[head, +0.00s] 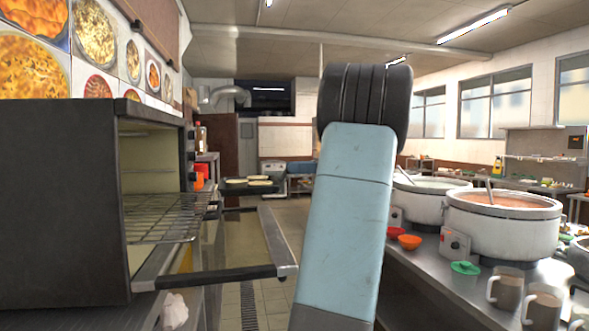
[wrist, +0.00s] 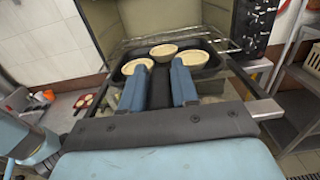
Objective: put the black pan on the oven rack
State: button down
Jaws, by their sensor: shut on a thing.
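The black pan (wrist: 211,68) holds three pale, round pies in the wrist view. My gripper (wrist: 157,72) has its two blue fingers at the pan's near side, shut on it. In the head view the pan (head: 238,191) shows with its pies to the right of the oven (head: 60,200), beyond the lowered door; my arm hides my gripper there. The oven's front is open, and the wire oven rack (head: 160,215) sticks out a little. In the wrist view the rack (wrist: 222,45) shows just behind the pan. Whether they touch is unclear.
The lowered oven door (head: 275,240) juts out, with its metal edge also in the wrist view (wrist: 262,109). A counter at the right bears large stockpots (head: 503,230), mugs (head: 507,290) and bowls (head: 409,242). A floor aisle lies between.

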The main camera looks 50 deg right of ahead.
jog(key=shift+w+a, duration=0.15)
jog(key=shift+a, duration=0.05)
jog(key=shift+f+x, duration=0.5)
jog(key=shift+x, duration=3.95)
jog(key=shift+f+x, duration=0.45)
jog(key=shift+x, duration=4.05)
jog(key=shift+f+x, duration=0.5)
jog(key=shift+x, duration=3.95)
jog(key=shift+w+f, duration=0.1)
jog(key=shift+f, duration=1)
jog(key=c, duration=0.8)
grip_release()
jog(key=shift+d, duration=0.1)
jog(key=v, duration=1.3)
jog(key=shift+s+d, duration=0.25)
jog(key=shift+d, duration=0.05)
